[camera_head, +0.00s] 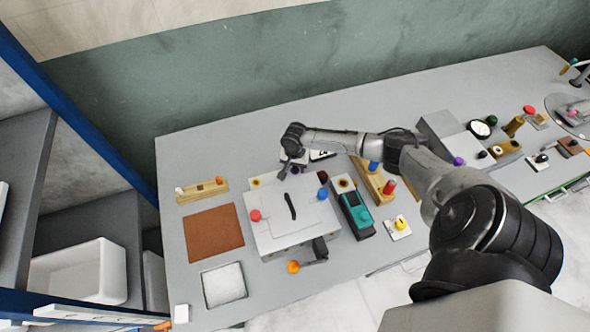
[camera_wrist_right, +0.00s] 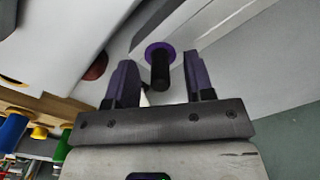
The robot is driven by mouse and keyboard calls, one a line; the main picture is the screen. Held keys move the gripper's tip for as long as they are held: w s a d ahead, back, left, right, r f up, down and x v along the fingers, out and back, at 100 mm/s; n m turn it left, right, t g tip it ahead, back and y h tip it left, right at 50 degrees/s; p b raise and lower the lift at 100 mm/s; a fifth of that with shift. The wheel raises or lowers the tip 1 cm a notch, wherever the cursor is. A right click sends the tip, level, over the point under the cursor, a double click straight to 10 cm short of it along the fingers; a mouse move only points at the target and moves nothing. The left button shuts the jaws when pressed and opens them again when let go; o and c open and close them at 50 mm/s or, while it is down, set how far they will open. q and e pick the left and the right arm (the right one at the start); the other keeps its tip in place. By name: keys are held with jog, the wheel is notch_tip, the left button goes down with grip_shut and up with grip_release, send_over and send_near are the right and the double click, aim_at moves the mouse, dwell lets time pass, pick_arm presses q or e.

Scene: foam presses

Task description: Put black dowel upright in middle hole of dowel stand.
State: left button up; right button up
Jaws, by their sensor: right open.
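A black dowel (camera_wrist_right: 162,74) shows in the right wrist view, rising from a purple ring (camera_wrist_right: 157,50). It lies between and beyond the fingertips of my right gripper (camera_wrist_right: 160,85), with clear gaps to both fingers. The gripper is open and empty. In the head view my right gripper (camera_head: 285,167) is at the back of the table, behind the white press, and the dowel cannot be made out there. A wooden stand (camera_head: 377,194) with a blue dowel (camera_head: 373,166) and a red dowel (camera_head: 390,186) stands to the right, partly behind my arm. Its middle hole is not clear.
The white press (camera_head: 270,228) has red and blue knobs. A teal-and-black device (camera_head: 356,215) stands right of it. A brown mat (camera_head: 213,234), a white tray (camera_head: 224,285) and a wooden block (camera_head: 202,191) are on the left. Bare table lies along the back edge.

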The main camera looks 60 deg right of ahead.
jog(key=c, duration=0.3)
grip_shut()
